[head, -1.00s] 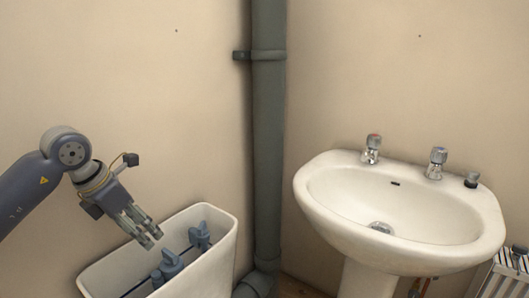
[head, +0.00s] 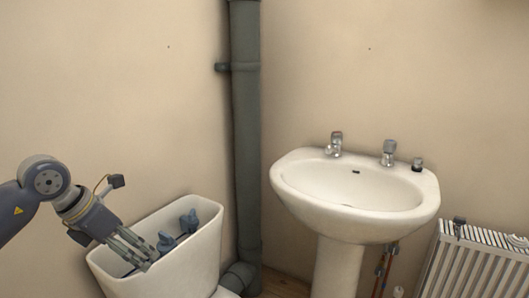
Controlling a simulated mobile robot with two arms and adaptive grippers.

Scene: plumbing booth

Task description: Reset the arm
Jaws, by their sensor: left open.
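My left gripper (head: 131,249) comes in from the left on my grey arm. Its jaws are open and point down and right, over the left part of the open toilet cistern (head: 185,273). It holds nothing that I can see. Blue-grey fittings (head: 188,221) stand inside the cistern, right of the fingers, and one is partly hidden by the cistern wall and the gripper. My right gripper is not in view.
A white pedestal sink (head: 355,190) with two taps stands right of a dark vertical pipe (head: 246,130) in the corner. A white radiator (head: 472,268) is at the lower right. Copper pipes with valves (head: 386,265) run beside the pedestal. The wall above is clear.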

